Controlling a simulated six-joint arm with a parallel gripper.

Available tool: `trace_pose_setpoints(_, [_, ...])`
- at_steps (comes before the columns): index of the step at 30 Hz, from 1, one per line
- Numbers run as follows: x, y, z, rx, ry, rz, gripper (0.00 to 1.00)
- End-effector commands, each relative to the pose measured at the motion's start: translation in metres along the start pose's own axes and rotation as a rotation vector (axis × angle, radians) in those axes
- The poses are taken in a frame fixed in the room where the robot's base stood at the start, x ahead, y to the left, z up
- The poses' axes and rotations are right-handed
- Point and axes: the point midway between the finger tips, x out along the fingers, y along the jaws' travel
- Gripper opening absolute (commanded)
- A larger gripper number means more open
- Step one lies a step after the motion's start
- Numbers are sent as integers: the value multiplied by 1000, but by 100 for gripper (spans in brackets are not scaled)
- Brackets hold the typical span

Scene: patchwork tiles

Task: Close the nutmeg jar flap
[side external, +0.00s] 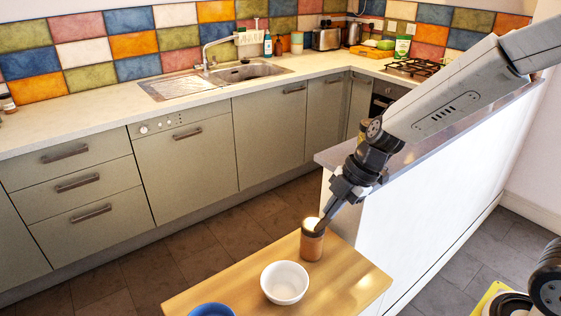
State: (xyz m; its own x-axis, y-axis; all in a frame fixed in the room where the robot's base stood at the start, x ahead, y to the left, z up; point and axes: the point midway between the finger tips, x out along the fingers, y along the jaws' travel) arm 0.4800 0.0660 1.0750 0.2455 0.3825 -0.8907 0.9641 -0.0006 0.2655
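The nutmeg jar (312,247) stands upright near the back right corner of a small wooden table. It has a brown body and a dark top. My gripper (320,228) reaches down from the right, with its dark fingertips at the right side of the jar's top. The fingers overlap the lid in this view, so I cannot tell whether they touch it. The flap is too small and partly hidden, so its position is unclear. The fingers look like one narrow dark shape, and the gap between them cannot be made out.
A white bowl (285,282) stands in front of the jar, and a blue bowl (211,310) is cut off at the bottom edge. The wooden table (350,285) is bare at right. A white half wall (420,215) with a grey top stands close behind it.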

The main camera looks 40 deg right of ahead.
Motion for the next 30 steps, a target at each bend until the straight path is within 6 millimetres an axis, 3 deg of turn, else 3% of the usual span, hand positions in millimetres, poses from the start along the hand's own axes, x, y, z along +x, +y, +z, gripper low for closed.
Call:
trace_pose_setpoints(17, [0, 8, 0, 32, 0, -80, 0])
trace_pose_setpoints(30, [6, 28, 2, 139, -1, -340, 0])
